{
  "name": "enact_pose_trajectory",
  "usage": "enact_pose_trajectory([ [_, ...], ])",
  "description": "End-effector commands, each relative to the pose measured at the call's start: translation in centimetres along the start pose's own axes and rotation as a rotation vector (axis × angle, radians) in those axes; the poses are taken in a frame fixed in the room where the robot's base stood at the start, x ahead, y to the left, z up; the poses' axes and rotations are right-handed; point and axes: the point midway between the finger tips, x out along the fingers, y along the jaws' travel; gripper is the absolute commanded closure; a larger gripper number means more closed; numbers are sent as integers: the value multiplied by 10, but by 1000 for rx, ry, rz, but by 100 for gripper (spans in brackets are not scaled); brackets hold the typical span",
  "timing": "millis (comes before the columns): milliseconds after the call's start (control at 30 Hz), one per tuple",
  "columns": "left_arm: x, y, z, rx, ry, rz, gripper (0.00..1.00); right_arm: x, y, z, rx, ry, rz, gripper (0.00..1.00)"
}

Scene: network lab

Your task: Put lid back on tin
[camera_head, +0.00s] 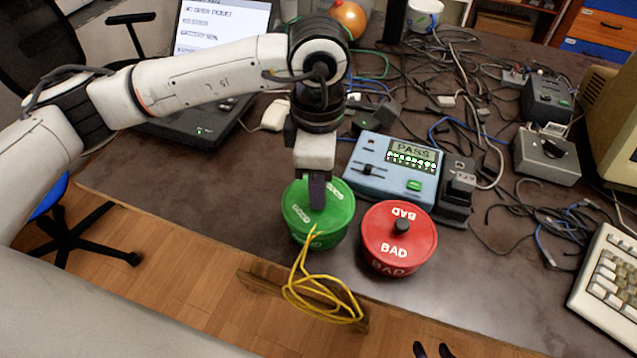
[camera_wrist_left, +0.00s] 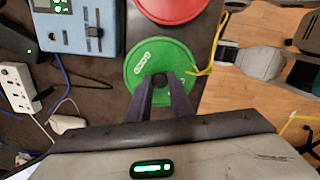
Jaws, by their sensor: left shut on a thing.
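The green tin (camera_head: 318,240) stands near the table's front edge, its round green lid (camera_head: 296,207) over its top. In the left wrist view the lid (camera_wrist_left: 178,55) has a dark knob at its middle. My left gripper (camera_head: 317,203) comes down from above, its fingers (camera_wrist_left: 161,82) shut on that knob. The lid looks level and seated on or very close to the rim; I cannot tell whether there is a gap. A yellow cable (camera_head: 318,290) comes out at the tin's front and hangs over the table edge. My right gripper (camera_head: 432,350) barely shows at the bottom, its fingertips apart.
A red tin marked BAD (camera_head: 398,238), lid on, stands just right of the green tin. A blue tester (camera_head: 390,165) reading PASS is behind them. Tangled cables, a grey box (camera_head: 546,157) and a keyboard (camera_head: 608,280) fill the right. The table left of the green tin is clear.

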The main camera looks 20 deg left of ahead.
Motion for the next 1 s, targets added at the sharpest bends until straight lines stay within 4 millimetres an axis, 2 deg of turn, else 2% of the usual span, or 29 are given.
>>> enact_pose_trajectory([
  [1000, 3, 0, 0, 0, 0, 0, 100, 5, 2, 5, 0, 2, 2, 67],
])
